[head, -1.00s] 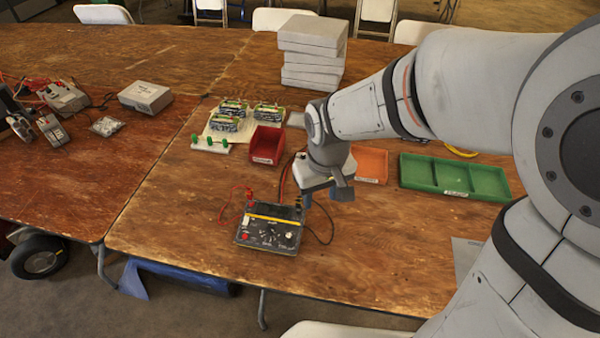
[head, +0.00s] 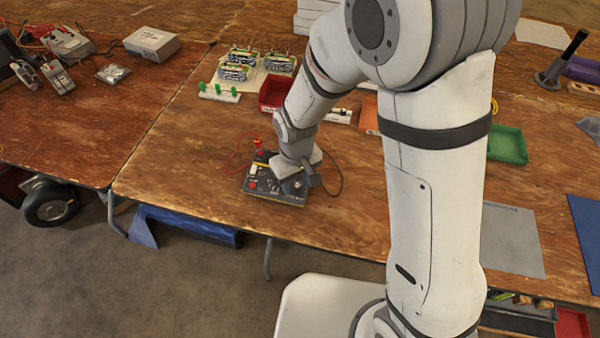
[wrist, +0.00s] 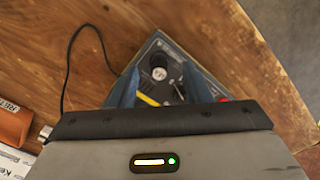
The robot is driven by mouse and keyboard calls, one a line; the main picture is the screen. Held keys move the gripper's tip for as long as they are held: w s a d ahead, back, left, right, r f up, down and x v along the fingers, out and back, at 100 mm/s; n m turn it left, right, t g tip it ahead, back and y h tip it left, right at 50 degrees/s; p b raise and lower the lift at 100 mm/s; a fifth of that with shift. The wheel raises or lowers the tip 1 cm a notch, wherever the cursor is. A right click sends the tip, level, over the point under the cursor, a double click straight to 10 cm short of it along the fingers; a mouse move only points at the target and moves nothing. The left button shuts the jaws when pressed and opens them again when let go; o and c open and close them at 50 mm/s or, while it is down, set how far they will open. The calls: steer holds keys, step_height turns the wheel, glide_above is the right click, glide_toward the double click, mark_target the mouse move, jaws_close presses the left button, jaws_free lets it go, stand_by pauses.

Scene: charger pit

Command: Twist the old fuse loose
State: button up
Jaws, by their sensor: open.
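The charger (head: 262,190), a black box with a yellow stripe, sits near the table's front edge in the head view. A panel corner (wrist: 205,78) shows in the wrist view. A dark round cap with a pale top (wrist: 159,72) stands on it; I cannot tell whether it is the old fuse. My gripper (wrist: 160,92) is open above the panel, its bluish fingers to either side of and nearer the camera than the cap. Contact cannot be told. In the head view my gripper (head: 310,178) covers the charger's right part.
Red leads (head: 240,152) rise behind the charger, and a black cable (wrist: 72,60) lies beside it. A red bin (head: 276,93), an orange bin (head: 368,115) and green-topped posts (head: 219,90) stand farther back. The table front left of the charger is bare.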

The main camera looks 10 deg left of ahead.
steer(key=shift+f, duration=0.15)
steer(key=shift+c, duration=0.3)
steer(key=c, duration=0.8)
steer(key=shift+n, duration=1.1)
steer(key=shift+n+b, duration=0.3)
steer(key=shift+n, duration=0.9)
steer(key=shift+n, duration=1.1)
